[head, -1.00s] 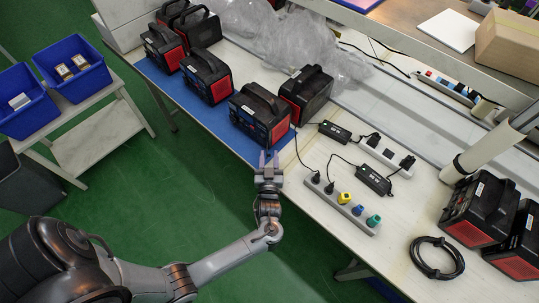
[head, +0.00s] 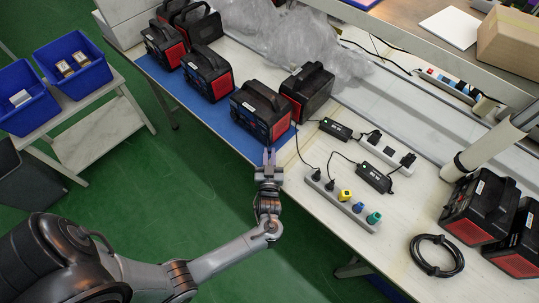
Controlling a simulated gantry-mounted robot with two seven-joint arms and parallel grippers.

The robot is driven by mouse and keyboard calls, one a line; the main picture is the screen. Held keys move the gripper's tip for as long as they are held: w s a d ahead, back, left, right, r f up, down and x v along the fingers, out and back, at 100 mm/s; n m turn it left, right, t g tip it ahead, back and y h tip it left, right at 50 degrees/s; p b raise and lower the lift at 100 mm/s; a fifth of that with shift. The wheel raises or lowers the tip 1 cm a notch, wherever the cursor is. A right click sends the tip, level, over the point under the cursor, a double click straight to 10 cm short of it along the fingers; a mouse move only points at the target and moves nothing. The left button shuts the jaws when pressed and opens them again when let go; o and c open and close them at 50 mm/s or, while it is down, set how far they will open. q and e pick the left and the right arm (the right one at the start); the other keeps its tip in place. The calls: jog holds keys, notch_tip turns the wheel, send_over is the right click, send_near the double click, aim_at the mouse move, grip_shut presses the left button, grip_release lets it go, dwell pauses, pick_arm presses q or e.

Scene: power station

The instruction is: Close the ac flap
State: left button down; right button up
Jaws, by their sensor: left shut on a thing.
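The nearest black-and-red power station (head: 262,112) stands at the front right end of the blue mat, its carry handle on top. Its ac flap cannot be made out in the head view; the front side is small and seen steeply from above. My left gripper (head: 269,154) is at the table's front edge, just in front of this power station, with its fingers pointing at the lower front. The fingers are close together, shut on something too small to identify. My right gripper is not in view.
Another power station (head: 307,90) stands close behind. Chargers (head: 374,178) and a power strip (head: 342,200) with coloured plugs lie to the right, with a cable running close to the gripper. A coiled black cable (head: 436,256) lies further right. The green floor in front is clear.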

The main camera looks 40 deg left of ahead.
pick_arm(q)
jog(key=shift+s, duration=0.1)
